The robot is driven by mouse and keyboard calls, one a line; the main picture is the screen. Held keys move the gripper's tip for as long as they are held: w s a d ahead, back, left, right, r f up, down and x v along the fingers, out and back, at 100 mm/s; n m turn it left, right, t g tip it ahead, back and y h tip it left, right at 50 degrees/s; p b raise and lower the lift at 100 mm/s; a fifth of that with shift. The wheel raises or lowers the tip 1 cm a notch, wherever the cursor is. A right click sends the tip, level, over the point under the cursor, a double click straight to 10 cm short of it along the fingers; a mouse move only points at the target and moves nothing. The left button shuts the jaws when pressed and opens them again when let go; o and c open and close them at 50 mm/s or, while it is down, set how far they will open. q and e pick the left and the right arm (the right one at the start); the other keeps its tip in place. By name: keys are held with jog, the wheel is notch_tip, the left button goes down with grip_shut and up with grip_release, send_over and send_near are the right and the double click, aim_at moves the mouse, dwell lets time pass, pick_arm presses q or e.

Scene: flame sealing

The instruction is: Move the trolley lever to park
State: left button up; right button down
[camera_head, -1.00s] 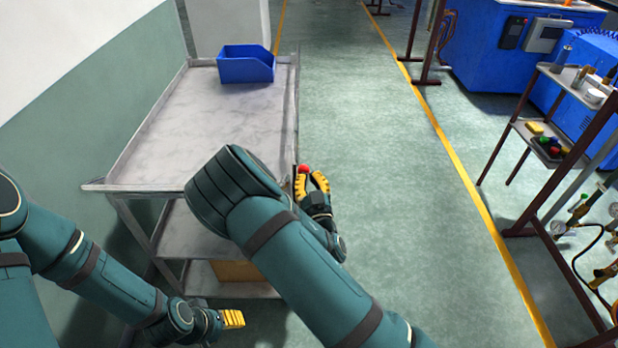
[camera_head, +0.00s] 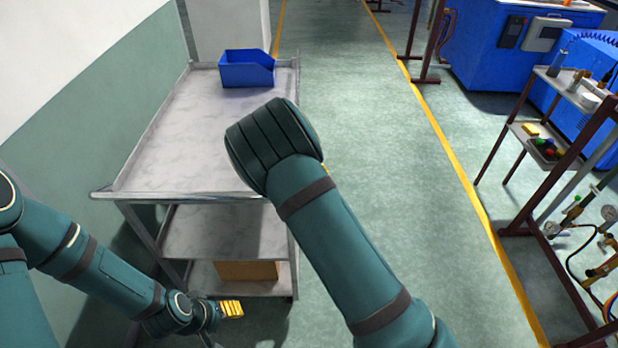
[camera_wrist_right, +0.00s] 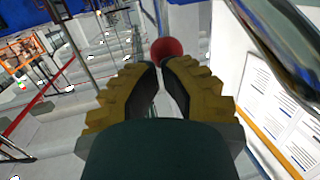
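The grey metal trolley (camera_head: 178,148) stands at the left in the head view. Its lever's red ball knob (camera_wrist_right: 167,48) shows in the right wrist view just beyond my right fingertips; the knob is hidden in the head view. My right gripper (camera_wrist_right: 161,64) has its yellow fingers brought together, with only a narrow gap between the tips. I cannot tell whether they touch the knob. In the head view my right forearm hides nearly all of this gripper. My left gripper (camera_head: 231,309) hangs low by the trolley's near end, empty, seen side-on.
A blue bin (camera_head: 247,70) sits at the trolley top's far end, and a cardboard box (camera_head: 247,270) lies on the lower shelf. A wall runs along the left. Floor right of the trolley is clear up to a rack (camera_head: 525,150) with hoses and gauges.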

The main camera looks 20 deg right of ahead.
pick_arm(q)
jog(key=shift+s+f+b, duration=0.1)
jog(key=shift+f+b, duration=0.35)
jog(key=shift+b, duration=0.4)
pick_arm(e)
jog(key=w+d+g, duration=0.3)
jog(key=w+g, duration=0.3)
jog(key=w, duration=0.6)
jog(key=shift+w+d+m+y, duration=0.3)
jog(key=shift+d+m+y, duration=0.05)
jog(key=shift+m+y, duration=0.05)
jog(key=shift+d, duration=0.1)
